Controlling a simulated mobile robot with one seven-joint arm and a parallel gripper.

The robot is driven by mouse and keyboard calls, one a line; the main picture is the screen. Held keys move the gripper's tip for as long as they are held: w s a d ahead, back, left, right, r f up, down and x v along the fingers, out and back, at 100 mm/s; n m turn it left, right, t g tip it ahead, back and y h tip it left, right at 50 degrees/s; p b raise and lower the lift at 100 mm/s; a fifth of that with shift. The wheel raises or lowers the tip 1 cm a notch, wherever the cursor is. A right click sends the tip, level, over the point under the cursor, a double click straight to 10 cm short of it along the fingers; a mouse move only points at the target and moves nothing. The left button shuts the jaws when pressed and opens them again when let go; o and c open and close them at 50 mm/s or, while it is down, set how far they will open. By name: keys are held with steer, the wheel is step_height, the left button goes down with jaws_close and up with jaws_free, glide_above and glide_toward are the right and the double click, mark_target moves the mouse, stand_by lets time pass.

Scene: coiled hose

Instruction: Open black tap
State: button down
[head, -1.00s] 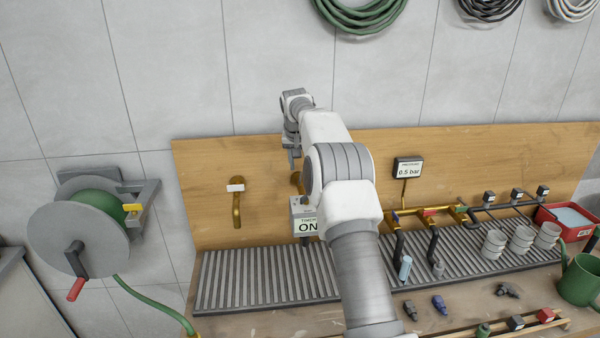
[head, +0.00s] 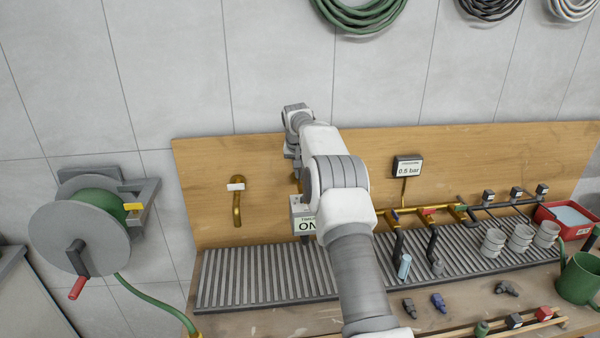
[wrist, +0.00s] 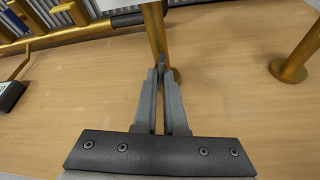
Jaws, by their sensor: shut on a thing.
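In the wrist view, my gripper (wrist: 162,75) is at a brass tap pipe (wrist: 154,30) on the wooden board. Its fingers are close together on a small dark grey part in front of the pipe, which looks like the tap's handle; the fingers hide most of it. A black cylinder (wrist: 128,19) lies beside the pipe. In the head view, my arm hides the gripper's fingertips and nearly all of this tap. The grey timer box (head: 303,215), reading ON, hangs below the tap, partly covered by my arm.
Another brass tap (head: 237,205) with a white label is to the left. A brass manifold (head: 440,213) with coloured handles and a pressure display (head: 407,167) are to the right. A hose reel (head: 80,225) is at far left. The slatted grate (head: 250,280) is clear at left.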

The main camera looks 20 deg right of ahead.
steer(key=shift+r, duration=0.1)
steer(key=shift+d+n+y+p, duration=0.1)
steer(key=shift+n+y+p, duration=0.4)
steer(key=shift+n, duration=0.4)
steer(key=shift+n+p, duration=0.35)
steer(key=shift+n, duration=0.25)
steer(key=c, duration=1)
jaws_free()
